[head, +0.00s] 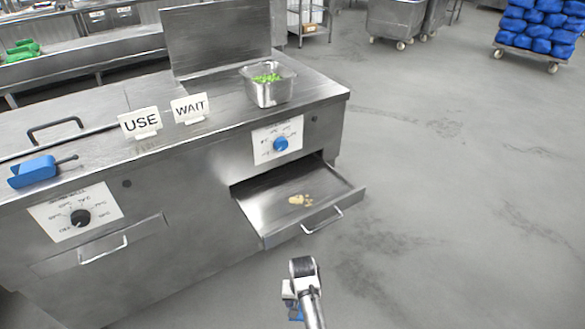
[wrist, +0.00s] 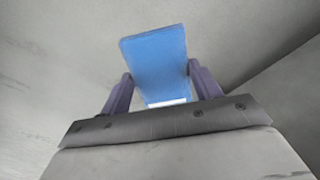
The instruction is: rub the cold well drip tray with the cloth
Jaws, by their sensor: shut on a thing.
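The drip tray (head: 262,215) under the blue knob is pulled out of the counter front. A tan patch of residue (head: 299,200) lies on its floor, and a bar handle (head: 322,221) is on its front. My gripper (wrist: 160,75) is shut on a blue cloth (wrist: 156,60), which stands out between the two dark fingers in the wrist view. In the head view my gripper is low in the picture, in front of the tray and apart from it. Only a small bit of blue shows there, as my arm hides most of the cloth.
A steel pan of green food (head: 270,92), a USE sign (head: 141,122), a WAIT sign (head: 189,108) and a blue scoop (head: 34,171) stand on the counter. A second drawer (head: 103,248) at left is shut. The floor (head: 430,220) right of the tray is clear.

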